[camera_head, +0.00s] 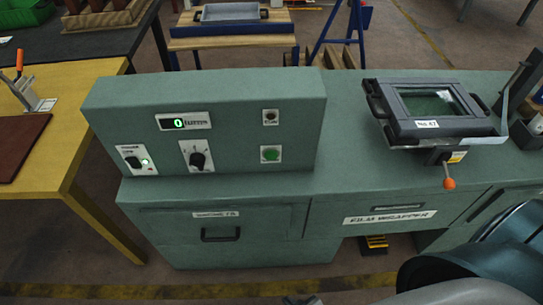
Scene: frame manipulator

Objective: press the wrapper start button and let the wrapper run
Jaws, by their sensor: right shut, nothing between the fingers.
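The film wrapper (400,205) is a green machine with a raised control box. Its front panel has a round green button (271,154) on a white plate at the right, below a small dark round fitting (270,117) with a label. A display (179,122) reads 0 turns. My right gripper (301,300) barely shows at the bottom edge, shut and empty, well below the button and apart from the panel. My left gripper is out of view.
A dark frame (456,131) labelled No. 47 lies on the machine's right deck, with an orange-knobbed lever (449,183) in front. A yellow table (62,140) stands at left. The space before the control panel is clear.

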